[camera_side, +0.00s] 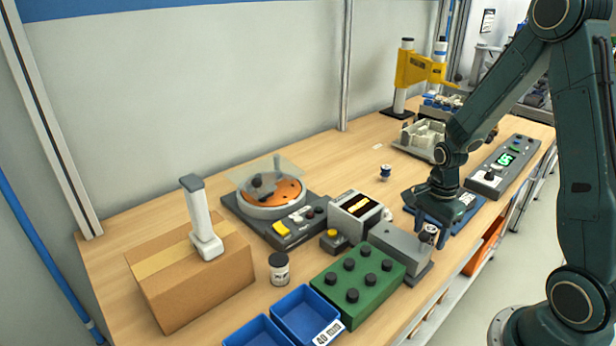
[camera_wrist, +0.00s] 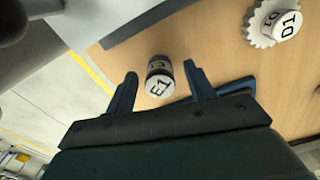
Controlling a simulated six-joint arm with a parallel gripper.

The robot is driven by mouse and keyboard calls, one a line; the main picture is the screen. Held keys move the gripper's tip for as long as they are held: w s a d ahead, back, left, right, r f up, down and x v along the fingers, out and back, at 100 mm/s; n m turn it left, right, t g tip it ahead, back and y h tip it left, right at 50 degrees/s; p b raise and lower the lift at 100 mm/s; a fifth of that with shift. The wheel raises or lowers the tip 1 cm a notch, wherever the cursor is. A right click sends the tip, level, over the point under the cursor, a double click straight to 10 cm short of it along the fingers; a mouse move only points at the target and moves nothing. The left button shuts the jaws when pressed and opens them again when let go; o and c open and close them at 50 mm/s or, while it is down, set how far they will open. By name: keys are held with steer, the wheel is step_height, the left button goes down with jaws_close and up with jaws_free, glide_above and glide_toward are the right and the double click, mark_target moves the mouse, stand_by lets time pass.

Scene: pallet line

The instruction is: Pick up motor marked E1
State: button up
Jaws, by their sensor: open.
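The motor marked E1 (camera_wrist: 160,78) is a short dark cylinder with a white top face bearing the label. In the wrist view it stands between the two spread fingers of my gripper (camera_wrist: 161,84), with a visible gap on each side. My gripper is open and empty. In the side view my gripper (camera_side: 433,212) points down over the right end of the grey block. A small dark cylinder with a light band (camera_side: 428,233) shows just under it there; its label is too small to read.
A white toothed part marked D1 (camera_wrist: 275,24) lies to the right in the wrist view. The grey block (camera_side: 402,252), green block with black knobs (camera_side: 333,278) and display box (camera_side: 355,215) stand close by. The table's front edge is near.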

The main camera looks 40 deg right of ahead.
mark_target(431, 229)
steer(key=c, duration=1.1)
steer(key=shift+r, duration=0.15)
step_height(431, 229, up, 20)
stand_by(0.6)
